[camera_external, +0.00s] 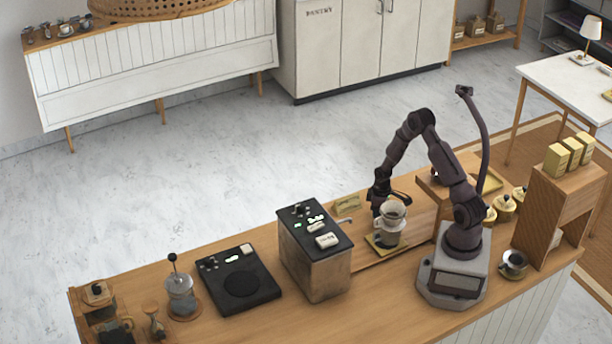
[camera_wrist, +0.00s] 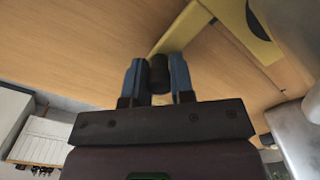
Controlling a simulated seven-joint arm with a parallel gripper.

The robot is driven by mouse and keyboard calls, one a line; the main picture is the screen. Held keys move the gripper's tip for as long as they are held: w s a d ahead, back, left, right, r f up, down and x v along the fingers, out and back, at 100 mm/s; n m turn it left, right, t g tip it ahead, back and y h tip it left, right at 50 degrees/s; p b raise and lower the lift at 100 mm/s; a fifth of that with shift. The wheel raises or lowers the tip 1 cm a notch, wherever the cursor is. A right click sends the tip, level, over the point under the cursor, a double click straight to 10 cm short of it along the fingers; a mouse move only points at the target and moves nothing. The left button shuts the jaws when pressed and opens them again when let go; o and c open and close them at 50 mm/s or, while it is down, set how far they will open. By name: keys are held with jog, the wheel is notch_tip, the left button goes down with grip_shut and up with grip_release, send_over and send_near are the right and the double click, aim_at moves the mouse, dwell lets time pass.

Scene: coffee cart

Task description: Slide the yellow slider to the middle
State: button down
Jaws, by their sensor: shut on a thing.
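My gripper (camera_wrist: 159,72) is shut on a dark cylindrical knob (camera_wrist: 159,68) in the wrist view, with one blue-grey finger on each side of it. A yellow strip (camera_wrist: 182,28) shows right beyond the knob and seems to belong with it as the slider; the join is not clear. In the external view my gripper (camera_external: 386,193) is low over the wooden counter, just behind a coffee dripper on a server (camera_external: 391,222). The knob cannot be made out there, and the slider's place along its track cannot be told.
The dripper stands on a yellow-edged base (camera_external: 372,242), close to my gripper. A metal machine (camera_external: 316,262) stands to the left, with a small sign (camera_external: 347,205) behind it. A black scale (camera_external: 240,280) is farther left. A wooden shelf (camera_external: 560,212) stands at the right end.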

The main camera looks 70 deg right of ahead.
jog(key=shift+s+d, duration=1)
jog(key=c, duration=1)
grip_release()
jog(key=shift+s+d+r, duration=0.1)
jog(key=shift+r, duration=1.95)
jog(key=shift+s+d+r, duration=0.1)
jog(key=shift+r, duration=1.9)
